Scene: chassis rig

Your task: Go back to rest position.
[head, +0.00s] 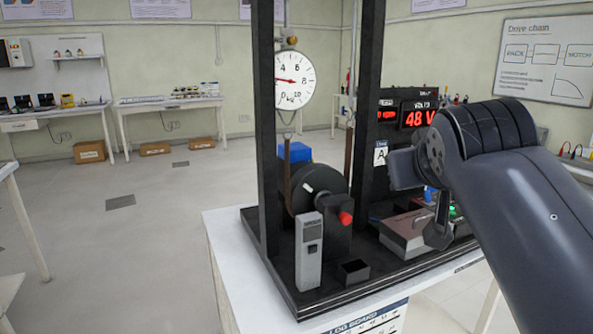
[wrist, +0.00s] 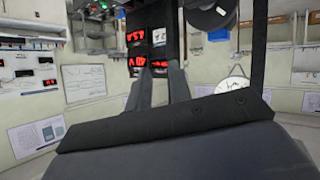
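My arm reaches in from the right of the head view, its end in front of the right side of the black rig. My gripper (wrist: 159,72) shows in the wrist view as two grey fingers, apart, with nothing seen between them. In the head view the fingers are hard to make out against my wrist. The black rig (head: 264,130) stands on a white table (head: 226,262). It carries a round dial (head: 294,80), a dark drum (head: 318,188) with a red knob, and a red display (head: 418,119) reading 48 V.
On the rig's base are a grey handheld-like unit (head: 308,250), a small open black box (head: 353,272) and a grey metal box (head: 405,235), partly behind my arm. Side benches (head: 172,103) with cardboard boxes line the back wall. The floor at left is clear.

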